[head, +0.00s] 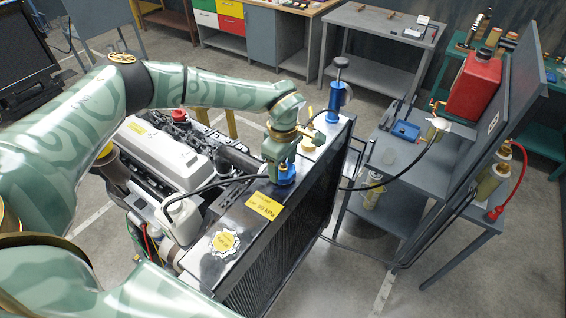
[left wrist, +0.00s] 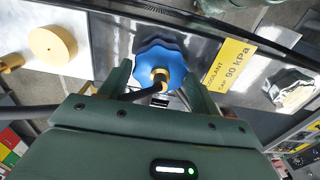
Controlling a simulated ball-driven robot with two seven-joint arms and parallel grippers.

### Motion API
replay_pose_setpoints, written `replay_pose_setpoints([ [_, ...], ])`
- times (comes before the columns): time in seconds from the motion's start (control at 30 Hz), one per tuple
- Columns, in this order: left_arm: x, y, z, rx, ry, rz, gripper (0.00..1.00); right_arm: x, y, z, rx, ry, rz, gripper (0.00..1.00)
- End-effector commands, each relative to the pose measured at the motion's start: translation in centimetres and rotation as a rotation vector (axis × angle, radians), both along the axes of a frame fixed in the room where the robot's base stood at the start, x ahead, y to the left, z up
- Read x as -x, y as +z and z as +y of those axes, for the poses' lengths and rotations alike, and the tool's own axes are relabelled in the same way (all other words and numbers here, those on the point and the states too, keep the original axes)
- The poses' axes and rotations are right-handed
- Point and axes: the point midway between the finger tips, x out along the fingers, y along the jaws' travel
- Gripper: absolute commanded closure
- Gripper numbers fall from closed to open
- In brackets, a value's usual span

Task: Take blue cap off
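The blue cap (head: 286,173) is on the top edge of the radiator, beside a yellow label. It is lobed, with a brass fitting and a dark hose at its middle in the left wrist view (left wrist: 160,62). My left gripper (head: 281,160) is over the cap, pointing down. In the left wrist view its two green fingers (left wrist: 160,82) lie one on each side of the cap's near part. I cannot tell whether they press on it. My right gripper is out of view.
A blue hand pump (head: 338,100) and a round yellow cap (left wrist: 52,43) stand on the same radiator top. A silver cap (head: 225,241) is nearer. The engine (head: 165,150) is left, a grey cart (head: 420,185) with a red canister (head: 473,85) right.

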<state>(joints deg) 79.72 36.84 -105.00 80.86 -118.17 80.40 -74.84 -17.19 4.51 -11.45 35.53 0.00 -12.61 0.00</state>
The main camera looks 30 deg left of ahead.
Motion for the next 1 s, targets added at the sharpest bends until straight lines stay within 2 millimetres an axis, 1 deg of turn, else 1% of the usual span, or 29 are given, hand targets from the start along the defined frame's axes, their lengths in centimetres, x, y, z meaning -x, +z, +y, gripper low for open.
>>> replay_pose_setpoints([
  [0.13,0.0,-0.1,0.0,0.0,-0.001,0.0,0.84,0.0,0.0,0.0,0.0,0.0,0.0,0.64],
  [0.23,0.0,-0.1,0.0,0.001,0.113,-0.001,0.84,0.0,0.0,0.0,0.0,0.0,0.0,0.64],
  [0.37,0.1,-0.1,0.0,0.001,0.386,0.002,0.84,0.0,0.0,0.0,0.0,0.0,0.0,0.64],
  [0.47,0.1,0.0,0.0,0.0,0.644,0.001,0.84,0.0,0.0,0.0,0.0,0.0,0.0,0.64],
  [0.87,0.0,0.4,0.0,-0.001,0.622,0.001,0.84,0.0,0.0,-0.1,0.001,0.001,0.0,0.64],
  [1.0,0.0,1.0,0.0,-0.001,0.622,0.0,0.84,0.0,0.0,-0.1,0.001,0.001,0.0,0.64],
])
